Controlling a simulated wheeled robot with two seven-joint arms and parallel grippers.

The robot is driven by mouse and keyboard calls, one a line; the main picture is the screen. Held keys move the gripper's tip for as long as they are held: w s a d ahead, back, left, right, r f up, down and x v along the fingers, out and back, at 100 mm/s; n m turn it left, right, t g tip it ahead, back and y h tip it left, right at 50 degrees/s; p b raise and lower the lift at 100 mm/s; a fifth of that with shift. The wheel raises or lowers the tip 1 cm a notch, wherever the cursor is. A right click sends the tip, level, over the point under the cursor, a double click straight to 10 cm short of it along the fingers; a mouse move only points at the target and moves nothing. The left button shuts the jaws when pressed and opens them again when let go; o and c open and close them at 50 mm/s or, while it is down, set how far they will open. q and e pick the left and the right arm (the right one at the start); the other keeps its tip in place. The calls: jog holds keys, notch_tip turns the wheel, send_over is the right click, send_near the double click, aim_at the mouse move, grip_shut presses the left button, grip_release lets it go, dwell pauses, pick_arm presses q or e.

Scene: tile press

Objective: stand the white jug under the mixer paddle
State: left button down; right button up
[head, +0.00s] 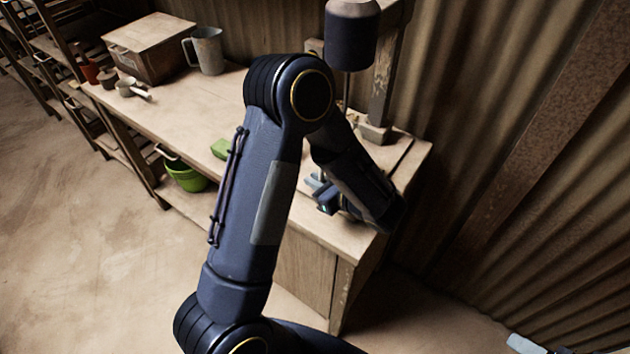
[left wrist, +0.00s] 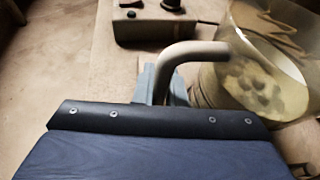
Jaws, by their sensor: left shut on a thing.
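My left gripper (head: 318,186) is over the near end of the workbench, below the mixer (head: 350,38). In the left wrist view its fingers (left wrist: 162,84) are shut on the curved handle of a pale jug (left wrist: 232,82), which I take as the white jug. The jug looks upright and I see into its open top. Lumpy matter shows inside, with a curved shape, perhaps the mixer paddle, near the rim. In the head view my arm hides this jug and the paddle's lower end. Part of my right gripper (head: 525,344) shows at the lower right edge.
Another grey-white jug (head: 207,51) stands on the workbench (head: 232,100) at the back, beside a wooden box (head: 150,48). A green block (head: 221,149) lies behind my arm. A green bucket (head: 186,175) is below. A control box (left wrist: 155,25) is near the held jug.

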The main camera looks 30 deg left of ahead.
pick_arm(q)
jog(key=shift+f, duration=0.15)
dwell(0.6)
jog(key=c, duration=1.4)
grip_release()
jog(key=shift+s+f+b, duration=0.1)
jog(key=shift+b, duration=0.2)
jog(key=b+v, duration=0.1)
jog(key=v, duration=0.6)
jog(key=shift+d+r, duration=0.25)
jog(key=shift+d, duration=0.1)
jog(key=shift+d, duration=0.1)
